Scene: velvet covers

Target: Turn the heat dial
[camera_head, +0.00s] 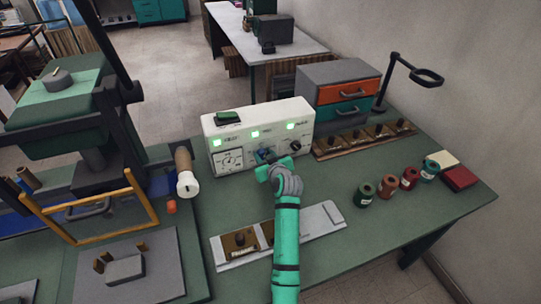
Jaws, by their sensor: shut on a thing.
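A white control box (228,156) stands on the green workbench (400,238), with several lit green indicators and a row of controls on its front. A black dial (295,146) shows on the right of that front. My gripper (264,164) is at the middle of the front panel, shut on a control there, which I take to be the heat dial. The gripper hides most of that control, and its setting cannot be read. My green arm comes up from the bottom of the picture.
A white tray (334,216) lies under my arm. Several spools (388,187) stand at the right, near a red box (459,178). A drawer unit (338,82) stands behind right. A press (60,120) and a wood-handled tool (186,172) are at the left.

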